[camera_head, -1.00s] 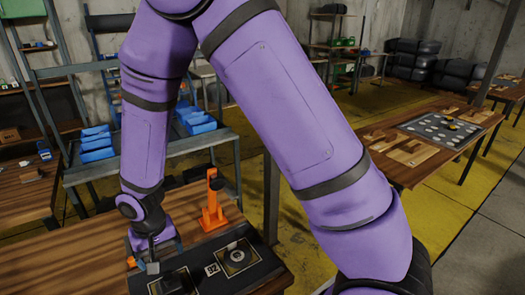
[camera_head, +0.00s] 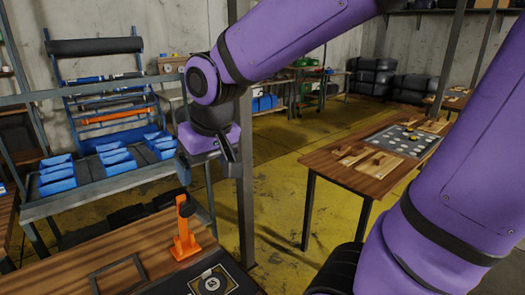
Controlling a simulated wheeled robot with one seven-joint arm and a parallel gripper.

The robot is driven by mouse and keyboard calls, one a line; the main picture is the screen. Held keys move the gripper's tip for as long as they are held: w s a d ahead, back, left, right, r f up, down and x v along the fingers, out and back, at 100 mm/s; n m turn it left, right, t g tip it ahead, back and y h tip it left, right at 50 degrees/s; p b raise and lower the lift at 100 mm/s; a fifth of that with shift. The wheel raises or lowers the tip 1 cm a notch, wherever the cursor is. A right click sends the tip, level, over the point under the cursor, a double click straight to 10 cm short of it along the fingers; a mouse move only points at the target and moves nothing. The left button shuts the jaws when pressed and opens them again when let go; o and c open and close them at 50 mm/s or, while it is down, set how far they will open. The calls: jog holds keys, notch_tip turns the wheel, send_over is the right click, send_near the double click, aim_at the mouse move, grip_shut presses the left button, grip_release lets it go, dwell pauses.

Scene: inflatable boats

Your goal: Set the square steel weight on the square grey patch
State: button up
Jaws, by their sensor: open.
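My gripper (camera_head: 208,170) is open, raised well above the wooden workbench (camera_head: 60,270), with nothing visible between its fingers. A black mat (camera_head: 165,288) lies on the bench at the bottom edge, largely cut off. I cannot make out the square steel weight or the square grey patch in this view; the lower part of the mat is out of frame.
An orange stand (camera_head: 184,240) with a black top rises behind the mat. A dark square frame (camera_head: 118,262) is beside it. Blue bins (camera_head: 117,158) fill a rack behind, near a grey post (camera_head: 243,190). Another wooden table (camera_head: 345,165) stands right, with yellow floor between.

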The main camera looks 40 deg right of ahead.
jog(key=s+d+r, duration=0.2)
jog(key=s, duration=0.3)
jog(key=s+d+r+t, duration=0.1)
jog(key=s+d+r, duration=0.2)
jog(key=s, duration=0.2)
jog(key=shift+s+t, duration=0.25)
jog(key=shift+t, duration=0.05)
dwell(0.6)
